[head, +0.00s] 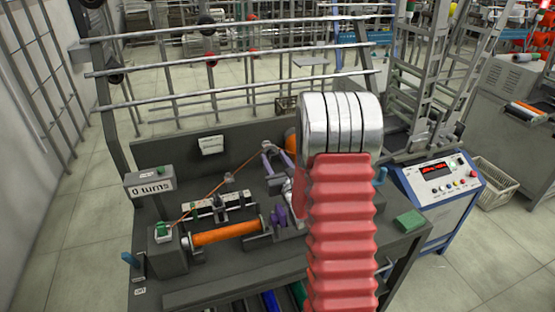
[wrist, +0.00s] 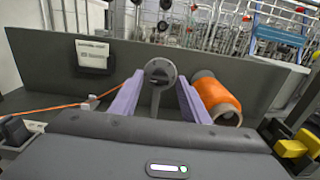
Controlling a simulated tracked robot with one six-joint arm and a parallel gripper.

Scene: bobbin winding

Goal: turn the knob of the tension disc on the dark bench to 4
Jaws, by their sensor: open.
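The tension disc (wrist: 160,72) is a dark round disc on a post, in front of the bench's upright back panel in the wrist view. My gripper (wrist: 161,80) is open, with one lilac finger on each side of the disc and post. A gap shows on both sides, and I see no contact. The knob's setting cannot be read. In the head view my lilac fingers (head: 275,158) are small, near the back of the dark bench (head: 190,293). My red arm hides the bench's right part.
Orange thread (wrist: 50,109) runs from the left towards the left finger. An orange bobbin (head: 226,234) and a counter reading "0 turns" (head: 151,187) are on the bench. A green block (head: 410,221) lies at right.

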